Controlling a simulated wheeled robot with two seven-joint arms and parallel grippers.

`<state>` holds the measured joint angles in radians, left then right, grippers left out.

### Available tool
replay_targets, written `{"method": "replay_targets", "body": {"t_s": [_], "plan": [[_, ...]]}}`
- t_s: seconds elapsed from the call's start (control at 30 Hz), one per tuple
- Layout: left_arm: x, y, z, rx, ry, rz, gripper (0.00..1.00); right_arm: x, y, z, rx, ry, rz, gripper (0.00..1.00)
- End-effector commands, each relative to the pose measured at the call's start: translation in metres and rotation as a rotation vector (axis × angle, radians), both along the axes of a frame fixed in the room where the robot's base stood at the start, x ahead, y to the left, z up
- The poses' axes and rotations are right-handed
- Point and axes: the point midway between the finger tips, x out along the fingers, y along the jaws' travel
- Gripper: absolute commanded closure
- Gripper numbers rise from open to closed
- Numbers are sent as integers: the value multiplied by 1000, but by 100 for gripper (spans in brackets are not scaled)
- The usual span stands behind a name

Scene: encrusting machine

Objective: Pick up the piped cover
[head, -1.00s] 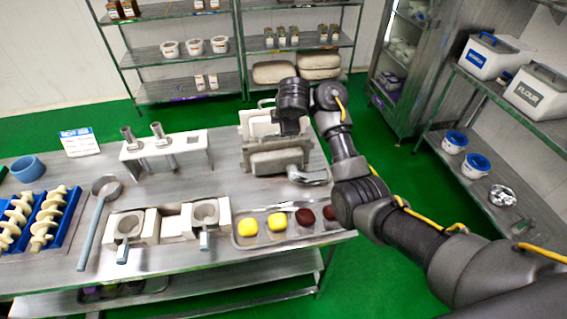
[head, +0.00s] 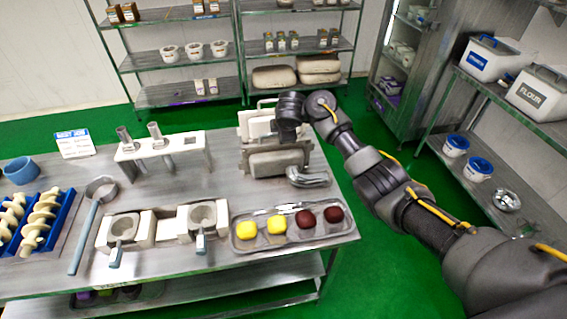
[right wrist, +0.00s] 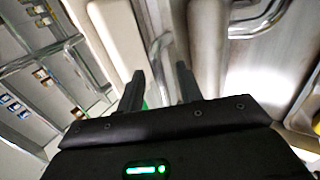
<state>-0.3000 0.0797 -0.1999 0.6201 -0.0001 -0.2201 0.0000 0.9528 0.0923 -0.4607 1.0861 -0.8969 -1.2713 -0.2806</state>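The piped cover (head: 275,163) looks like the grey metal block standing upright at the table's back right, with an elbow pipe (head: 308,179) sticking out at its right. My right gripper (head: 288,140) is just above and behind it in the head view, pointing down. In the right wrist view the two fingers (right wrist: 160,75) are apart with nothing held between them. A curved metal pipe (right wrist: 160,55) and pale upright plates show beyond the fingertips. Whether the fingers touch the cover cannot be told. My left gripper is not in view.
A white plate (head: 257,122) stands just behind the cover. A tray (head: 290,245) with yellow and dark red pieces lies in front. A white stand (head: 188,147) is to the left. Shelves stand at the back, and the table's right edge is close to the pipe.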

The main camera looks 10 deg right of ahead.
Motion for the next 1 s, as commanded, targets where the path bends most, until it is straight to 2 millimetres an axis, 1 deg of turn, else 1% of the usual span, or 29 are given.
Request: {"method": "replay_targets", "body": {"t_s": [0.17,0.27,0.4,0.43,0.47,1.0], "plan": [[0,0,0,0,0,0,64,0,0,0,0,0,0,64],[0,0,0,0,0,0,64,0,0,0,1,0,1,76],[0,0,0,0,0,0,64,0,0,0,0,0,1,94],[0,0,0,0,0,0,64,0,0,0,1,0,1,98],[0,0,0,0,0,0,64,0,0,0,1,0,1,100],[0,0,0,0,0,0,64,0,1,0,0,1,1,100]]}}
